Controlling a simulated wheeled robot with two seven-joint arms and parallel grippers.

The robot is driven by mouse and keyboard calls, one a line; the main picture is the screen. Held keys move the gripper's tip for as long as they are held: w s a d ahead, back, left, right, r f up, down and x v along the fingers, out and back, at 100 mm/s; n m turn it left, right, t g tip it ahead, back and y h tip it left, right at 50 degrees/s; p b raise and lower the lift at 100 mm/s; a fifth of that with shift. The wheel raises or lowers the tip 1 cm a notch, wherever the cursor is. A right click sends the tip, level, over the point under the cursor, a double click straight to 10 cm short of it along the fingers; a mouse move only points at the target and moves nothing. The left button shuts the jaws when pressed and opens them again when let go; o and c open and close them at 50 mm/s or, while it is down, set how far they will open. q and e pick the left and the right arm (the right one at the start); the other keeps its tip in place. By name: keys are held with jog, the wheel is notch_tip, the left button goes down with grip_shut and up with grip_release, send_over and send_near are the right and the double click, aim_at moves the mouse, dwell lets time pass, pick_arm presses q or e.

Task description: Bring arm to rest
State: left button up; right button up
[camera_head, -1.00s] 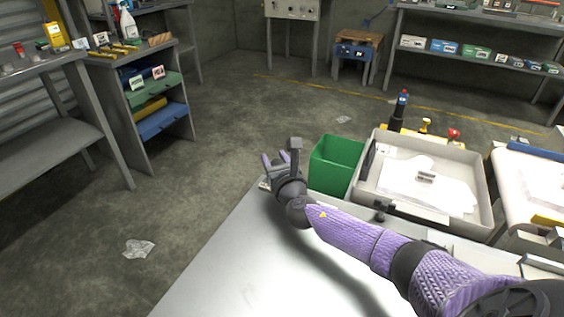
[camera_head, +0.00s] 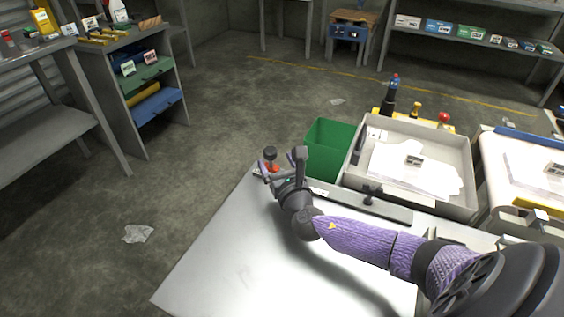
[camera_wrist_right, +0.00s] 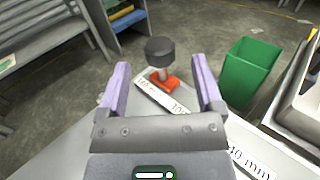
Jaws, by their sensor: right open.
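My right arm, in a purple knitted sleeve, reaches in from the lower right in the head view. My right gripper (camera_head: 276,172) is over the far left corner of the white table (camera_head: 235,255). In the right wrist view the gripper (camera_wrist_right: 160,80) is open, its two purple-lined fingers apart. A dark round-topped knob on an orange-red base (camera_wrist_right: 165,82) stands just beyond the fingertips, with nothing seen gripped. The knob also shows behind the fingers in the head view (camera_head: 270,153). My left gripper does not show.
A green bin (camera_head: 330,145) stands right of the gripper. A dark bottle (camera_head: 390,95) stands behind the tray. Shelves (camera_head: 125,90) stand at the left. The table's front left area is clear.

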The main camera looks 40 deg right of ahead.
jog(key=shift+p+v, duration=0.35)
jog(key=shift+v, duration=1.45)
